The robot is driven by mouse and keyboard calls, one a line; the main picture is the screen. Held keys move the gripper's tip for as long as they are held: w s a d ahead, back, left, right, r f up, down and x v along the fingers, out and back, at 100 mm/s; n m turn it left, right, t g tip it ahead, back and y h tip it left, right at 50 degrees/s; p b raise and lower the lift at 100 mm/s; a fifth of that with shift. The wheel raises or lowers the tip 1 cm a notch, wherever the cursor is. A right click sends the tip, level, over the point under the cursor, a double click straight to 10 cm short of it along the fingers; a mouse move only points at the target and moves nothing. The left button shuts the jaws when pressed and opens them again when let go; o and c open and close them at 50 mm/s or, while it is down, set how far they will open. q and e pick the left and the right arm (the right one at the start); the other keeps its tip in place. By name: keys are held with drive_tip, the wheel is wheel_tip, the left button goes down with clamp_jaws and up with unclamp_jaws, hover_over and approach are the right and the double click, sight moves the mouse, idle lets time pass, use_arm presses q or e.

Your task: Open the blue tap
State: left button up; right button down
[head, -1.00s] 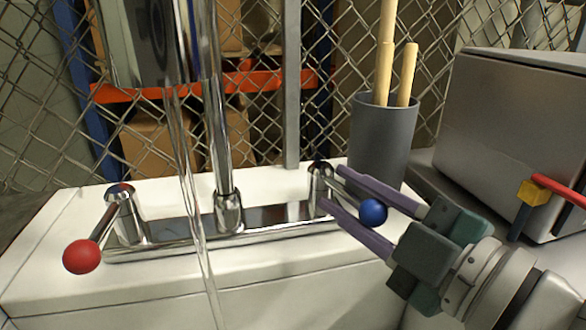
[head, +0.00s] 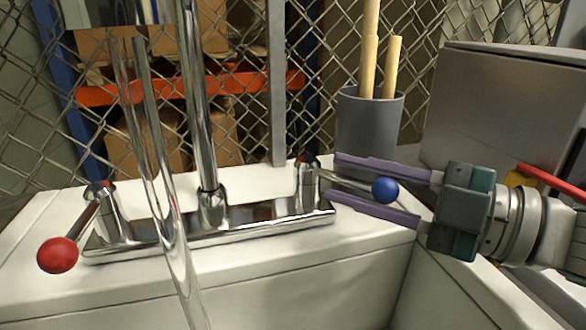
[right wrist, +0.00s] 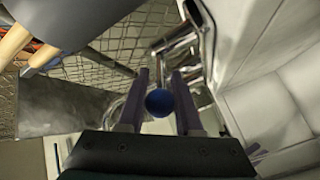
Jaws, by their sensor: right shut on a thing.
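The blue tap is a chrome lever with a blue ball (head: 385,190) at its end, at the right of the chrome tap base (head: 240,232). The lever points right in the head view. My right gripper (head: 332,180) has its two long purple fingers either side of this lever and is shut on it. In the right wrist view the blue ball (right wrist: 160,102) sits between the fingers. The red tap ball (head: 57,255) is at the left, its lever pointing toward the front left. A clear stream of water (head: 165,210) falls from the spout. My left gripper is not in view.
A grey cup (head: 368,130) holding several wooden sticks stands close behind my right gripper. A grey metal box (head: 490,110) stands at the right, with a red bar (head: 555,188) before it. A wire fence is behind the white tank (head: 290,260).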

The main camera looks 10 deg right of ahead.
drive_tip(key=c, duration=0.6)
unclamp_jaws()
drive_tip(key=v, duration=1)
